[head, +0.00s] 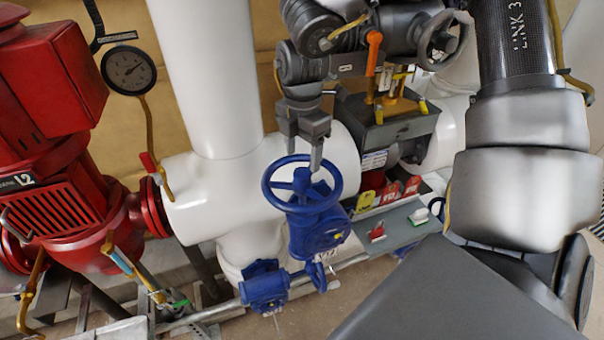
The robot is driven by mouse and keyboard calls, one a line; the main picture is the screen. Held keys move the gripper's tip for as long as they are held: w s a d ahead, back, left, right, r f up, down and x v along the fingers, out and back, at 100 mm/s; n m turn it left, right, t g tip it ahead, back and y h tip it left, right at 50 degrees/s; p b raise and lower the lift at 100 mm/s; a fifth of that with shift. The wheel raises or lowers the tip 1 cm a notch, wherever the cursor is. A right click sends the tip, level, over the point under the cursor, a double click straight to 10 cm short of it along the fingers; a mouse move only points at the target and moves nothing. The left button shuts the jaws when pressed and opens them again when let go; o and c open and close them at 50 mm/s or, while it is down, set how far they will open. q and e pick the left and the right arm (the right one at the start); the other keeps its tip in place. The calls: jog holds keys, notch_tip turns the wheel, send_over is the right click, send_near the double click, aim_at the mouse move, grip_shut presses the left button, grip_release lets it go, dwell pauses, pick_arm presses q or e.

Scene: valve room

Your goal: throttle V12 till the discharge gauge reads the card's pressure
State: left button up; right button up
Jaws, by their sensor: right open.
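A blue valve with a round spoked handwheel (302,188) stands low in the middle of the head view, in front of white piping. I cannot read a V12 tag on it. A round black-faced gauge (128,70) hangs at the upper left; its needle is too small to read surely. My right gripper (304,160) points down at the far rim of the blue wheel, its fingers apart and nothing held between them. The fingertips overlap the rim in the picture; I cannot tell whether they touch it. I cannot make out the pressure card. My left gripper is out of view.
A red pump (50,180) fills the left side. Thick white pipes (210,70) run behind the valve. Right of the valve are a grey box (388,128), a grey tray (392,226) and red and yellow tags (390,192). A grey handwheel (440,42) is at the top.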

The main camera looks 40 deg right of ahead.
jog(key=n, duration=0.2)
jog(key=shift+f+n+b, duration=0.1)
jog(key=shift+n+b, duration=0.2)
jog(key=shift+n, duration=0.6)
jog(key=n+b, duration=0.1)
jog(key=n, duration=0.2)
jog(key=shift+n, duration=0.3)
jog(key=n, duration=0.4)
jog(key=shift+b, duration=0.3)
